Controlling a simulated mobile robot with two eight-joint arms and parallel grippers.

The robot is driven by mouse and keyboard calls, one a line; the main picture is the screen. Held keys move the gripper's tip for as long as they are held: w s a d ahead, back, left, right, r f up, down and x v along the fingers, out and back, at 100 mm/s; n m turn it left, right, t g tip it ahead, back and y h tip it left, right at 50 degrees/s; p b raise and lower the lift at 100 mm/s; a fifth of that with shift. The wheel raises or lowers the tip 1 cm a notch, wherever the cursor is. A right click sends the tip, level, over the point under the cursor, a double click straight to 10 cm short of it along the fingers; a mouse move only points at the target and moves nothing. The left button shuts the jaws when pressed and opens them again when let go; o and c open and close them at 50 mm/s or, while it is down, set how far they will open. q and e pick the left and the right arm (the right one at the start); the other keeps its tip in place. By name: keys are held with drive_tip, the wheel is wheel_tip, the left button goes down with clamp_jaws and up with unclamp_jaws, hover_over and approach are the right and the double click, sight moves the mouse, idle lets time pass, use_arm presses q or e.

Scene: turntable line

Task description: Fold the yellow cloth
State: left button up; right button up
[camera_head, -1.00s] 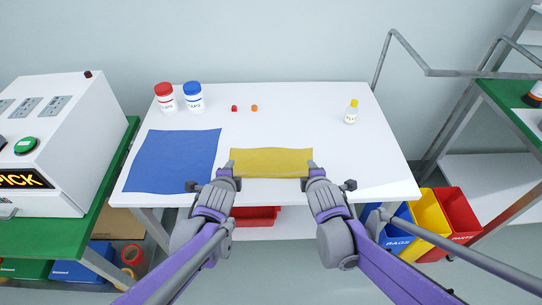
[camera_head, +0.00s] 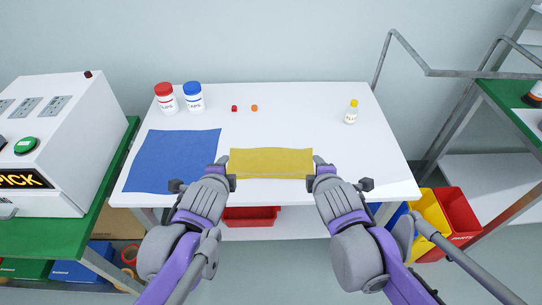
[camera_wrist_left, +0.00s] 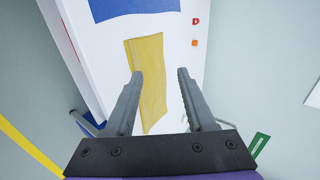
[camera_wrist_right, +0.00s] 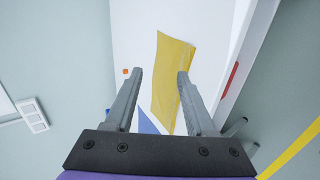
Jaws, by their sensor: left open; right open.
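The yellow cloth (camera_head: 271,163) lies as a narrow, wide strip near the front edge of the white table, with its long sides running left to right. It also shows in the left wrist view (camera_wrist_left: 148,75) and the right wrist view (camera_wrist_right: 174,75). My left gripper (camera_head: 222,164) is open and empty at the cloth's left end. My right gripper (camera_head: 319,164) is open and empty at its right end. In both wrist views the cloth shows beyond and partly between the fingers. I cannot tell whether any finger touches it.
A blue cloth (camera_head: 172,160) lies flat on the white table (camera_head: 300,110), left of the yellow one. A small bottle (camera_head: 351,112) stands right.

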use_arm(q)
drive_tip(key=s+a+n+g+p, duration=0.2)
drive_tip(key=s+a+n+p, duration=0.1)
drive_tip(key=s+n, duration=0.6)
drive_tip(key=s+a+n+g+p, duration=0.3)
drive_tip(key=s+n+p, duration=0.3)
drive_tip(key=s, duration=0.5)
drive_tip(key=n, duration=0.2)
drive_tip(key=shift+s+f+n, duration=0.15)
drive_tip(key=shift+f+n, duration=0.15)
drive_tip(key=shift+n, duration=0.1)
use_arm(e)
drive_tip(key=s+d+m+g, duration=0.2)
drive_tip(key=s+d+m, duration=0.1)
drive_tip(key=s+m, duration=0.6)
drive_tip(key=s+d+m+g, duration=0.3)
drive_tip(key=s+m, duration=0.6)
drive_tip(key=s, duration=0.2)
drive_tip(key=shift+s+f, duration=0.15)
drive_tip(key=shift+f, duration=0.15)
